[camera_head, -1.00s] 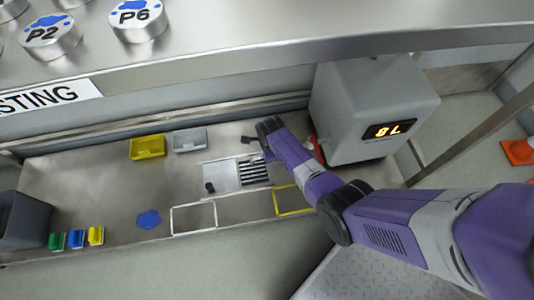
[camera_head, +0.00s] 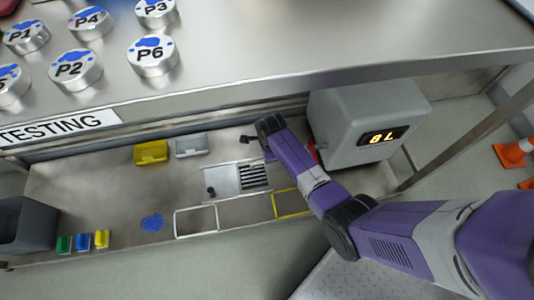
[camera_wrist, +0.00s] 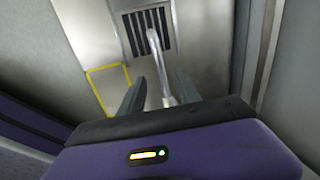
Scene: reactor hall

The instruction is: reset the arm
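My purple arm (camera_head: 305,180) reaches from the lower right over the metal bench, its far end near the grey machine. In the wrist view my gripper (camera_wrist: 160,95) has two dark fingers standing apart. A thin metallic bar (camera_wrist: 157,65) shows between them with room on both sides, and I cannot tell whether anything touches it. A dark slotted grille (camera_wrist: 148,30) lies beyond the fingers. In the head view the fingers cannot be made out clearly.
The grey machine (camera_head: 365,120) with a lit display stands close right of the arm. A slotted plate (camera_head: 222,182), yellow frame (camera_head: 292,203), white frame (camera_head: 196,221), yellow bin (camera_head: 151,152), grey bin (camera_head: 191,146) and blue patch (camera_head: 152,222) are on the bench. An orange cone (camera_head: 511,153) stands far right.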

